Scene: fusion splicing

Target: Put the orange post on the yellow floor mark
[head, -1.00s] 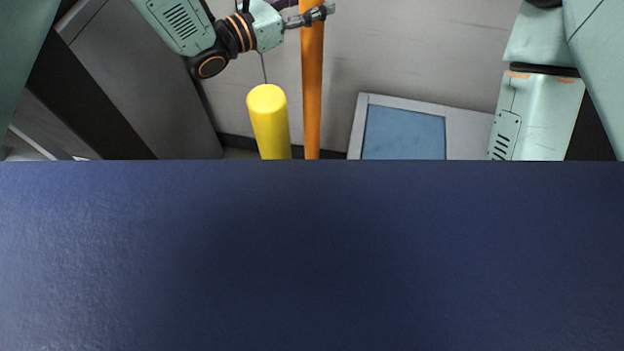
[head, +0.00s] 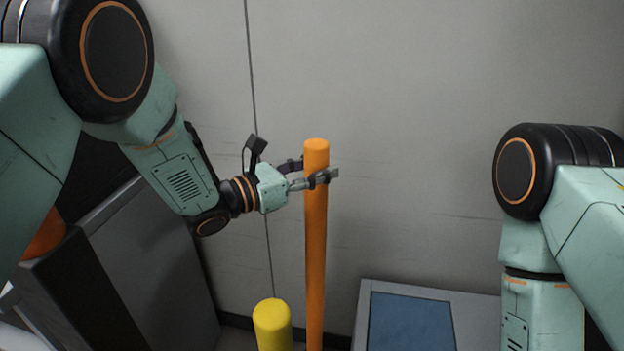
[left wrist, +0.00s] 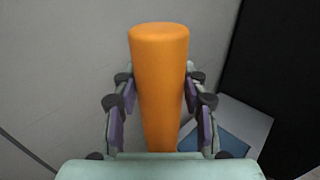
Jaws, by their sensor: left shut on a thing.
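The orange post (head: 316,250) stands upright in the head view, a little right of the yellow post. My left gripper (head: 318,178) is shut on it near its top. The left wrist view also shows the orange post (left wrist: 158,85) between the two fingers of my left gripper (left wrist: 160,95). The post's lower end is cut off by the frame, so I cannot tell whether it touches the floor. The yellow floor mark is not in view. My right arm shows at the right of the head view, but its gripper is out of frame.
A short yellow post (head: 272,325) stands just left of the orange post. A grey box with a blue panel (head: 410,322) is to the right. A dark grey cabinet (head: 150,270) is at the left. A pale wall (head: 420,120) is behind.

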